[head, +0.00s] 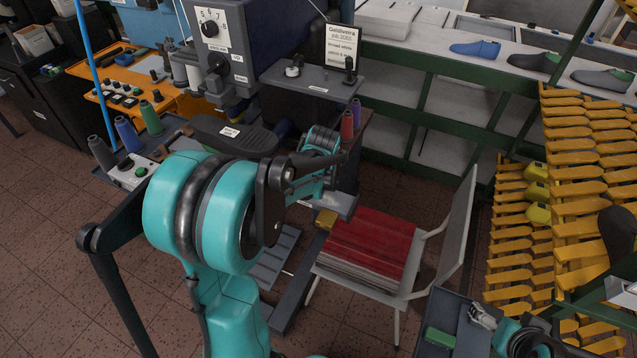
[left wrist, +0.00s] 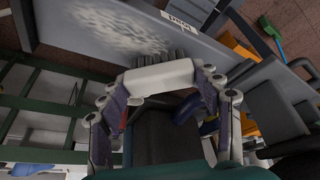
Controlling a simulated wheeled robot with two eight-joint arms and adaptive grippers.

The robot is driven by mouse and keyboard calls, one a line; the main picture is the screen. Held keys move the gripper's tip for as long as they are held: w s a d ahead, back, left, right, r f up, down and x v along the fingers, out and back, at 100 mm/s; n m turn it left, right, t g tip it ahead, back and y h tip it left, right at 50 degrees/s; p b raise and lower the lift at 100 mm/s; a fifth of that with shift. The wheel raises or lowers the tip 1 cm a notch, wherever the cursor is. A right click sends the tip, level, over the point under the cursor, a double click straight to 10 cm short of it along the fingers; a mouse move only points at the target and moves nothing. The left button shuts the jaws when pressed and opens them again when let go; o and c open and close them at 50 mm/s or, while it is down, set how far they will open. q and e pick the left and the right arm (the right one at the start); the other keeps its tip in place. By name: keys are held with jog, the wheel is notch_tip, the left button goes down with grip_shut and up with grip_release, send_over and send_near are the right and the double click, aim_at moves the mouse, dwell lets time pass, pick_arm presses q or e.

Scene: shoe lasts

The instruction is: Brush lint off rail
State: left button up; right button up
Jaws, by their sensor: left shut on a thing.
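In the left wrist view, a long grey rail (left wrist: 75,32) crosses the top, with a patch of whitish lint (left wrist: 125,35) on its face and a white label (left wrist: 180,20) near its upper edge. My left gripper (left wrist: 163,82) is shut on a brush (left wrist: 158,76) with a pale body and short grey bristles. The bristles point at the rail beside the lint; I cannot tell if they touch it. In the head view my left arm hides most of that gripper and the brush. My right gripper (head: 481,316) is at the lower right; its jaws are too small to read.
A sewing machine (head: 225,50) stands behind my left arm, with thread cones (head: 150,118) to its left. A grey chair (head: 455,225) holds stacked red sheets (head: 370,240). Yellow racks (head: 585,170) fill the right side. Shoe lasts (head: 475,48) lie on the back shelf.

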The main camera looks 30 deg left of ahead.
pick_arm(q)
jog(key=shift+s+a+f, duration=0.1)
jog(key=shift+s+a, duration=0.1)
jog(key=shift+a, duration=1.4)
jog(key=shift+s+a, duration=0.15)
jog(key=shift+a, duration=1.55)
jog(key=shift+r+p, duration=2.15)
jog(key=shift+r, duration=0.9)
jog(key=shift+r, duration=0.15)
notch_tip(320, 180, up, 3)
jog(key=shift+f+p, duration=0.1)
jog(key=shift+p, duration=1.05)
